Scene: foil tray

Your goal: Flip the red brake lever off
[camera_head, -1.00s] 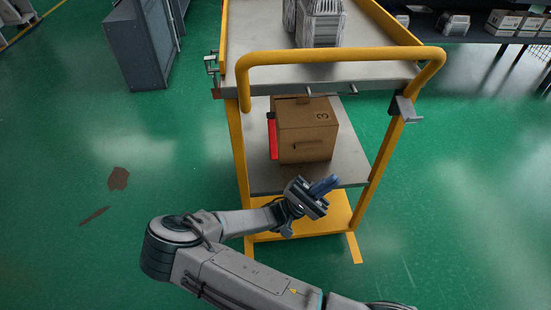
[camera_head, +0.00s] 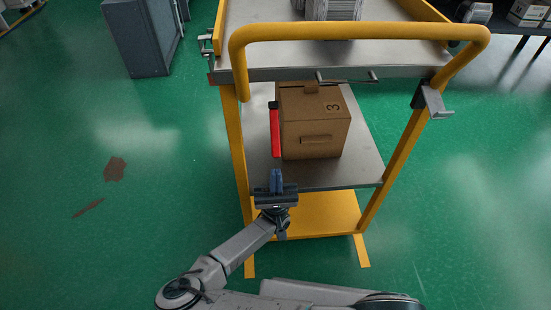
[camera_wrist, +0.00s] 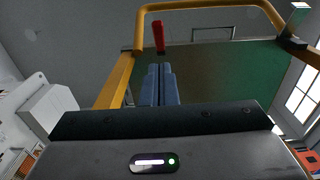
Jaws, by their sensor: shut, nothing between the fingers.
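The red brake lever (camera_head: 275,132) is a narrow, upright red bar with a dark upper end. In the head view it shows just left of the cardboard box, within the yellow trolley frame. It also shows in the wrist view (camera_wrist: 158,38), ahead of and slightly above the fingertips. My gripper (camera_head: 277,172) is below the lever in the head view, its blue fingers pointing up toward it. The fingers are shut together and empty, also in the wrist view (camera_wrist: 160,67). A gap shows between fingertips and lever. What the lever is mounted on cannot be made out.
The yellow trolley handle (camera_head: 360,32) arches above the lever. The cardboard box (camera_head: 318,139) stands on the grey lower shelf (camera_head: 361,150). A yellow post (camera_head: 238,160) rises left of the lever.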

